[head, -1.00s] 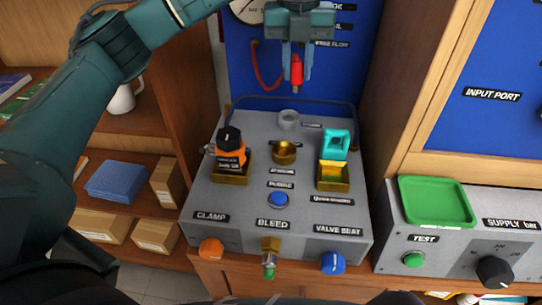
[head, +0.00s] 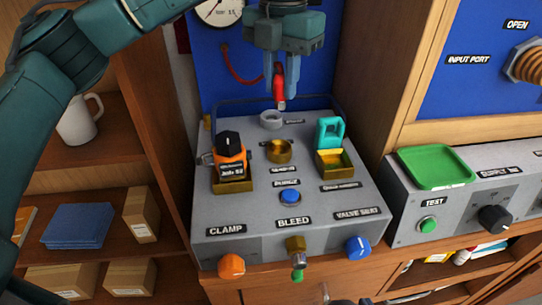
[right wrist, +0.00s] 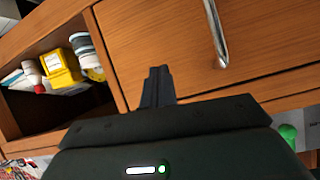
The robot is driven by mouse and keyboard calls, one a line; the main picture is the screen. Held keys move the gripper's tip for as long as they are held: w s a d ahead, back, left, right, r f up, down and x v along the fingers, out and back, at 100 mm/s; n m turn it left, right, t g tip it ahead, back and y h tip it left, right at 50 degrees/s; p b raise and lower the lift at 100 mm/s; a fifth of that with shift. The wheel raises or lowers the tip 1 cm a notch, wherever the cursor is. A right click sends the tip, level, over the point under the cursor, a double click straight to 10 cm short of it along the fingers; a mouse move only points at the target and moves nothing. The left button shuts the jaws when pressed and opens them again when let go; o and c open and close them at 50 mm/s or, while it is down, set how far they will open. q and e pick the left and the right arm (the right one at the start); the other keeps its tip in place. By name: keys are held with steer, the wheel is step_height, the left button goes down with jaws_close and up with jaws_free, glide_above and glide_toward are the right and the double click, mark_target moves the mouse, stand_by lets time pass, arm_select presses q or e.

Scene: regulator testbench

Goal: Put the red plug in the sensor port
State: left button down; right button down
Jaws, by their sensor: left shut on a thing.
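My left gripper (head: 280,82) is shut on the red plug (head: 279,88) in the head view, pointing down. The plug hangs close above the grey ring-shaped port (head: 271,119) at the back of the testbench. A small label beside that port is too small to read. I cannot tell whether the plug's tip touches the ring; it looks slightly above and to the right of it. My right gripper (right wrist: 158,85) shows in the right wrist view before wooden drawer fronts; its finger spacing is unclear.
The testbench (head: 240,206) also bears an orange-black device (head: 230,160) in a brass holder, a brass cup (head: 279,150), a turquoise part (head: 330,131) and a blue button (head: 289,196). A green tray (head: 437,167) lies at right. A thin hose arches behind the port.

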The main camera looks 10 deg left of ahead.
arm_select(q)
step_height(320, 180, down, 10)
steer(key=shift+s+f, duration=0.1)
stand_by(0.4)
steer(key=shift+f, duration=0.15)
steer(key=c, duration=1.2)
jaws_free()
steer(key=shift+c, duration=0.2)
step_height(320, 180, up, 12)
steer(key=shift+d+r, duration=0.1)
steer(key=shift+r, duration=0.15)
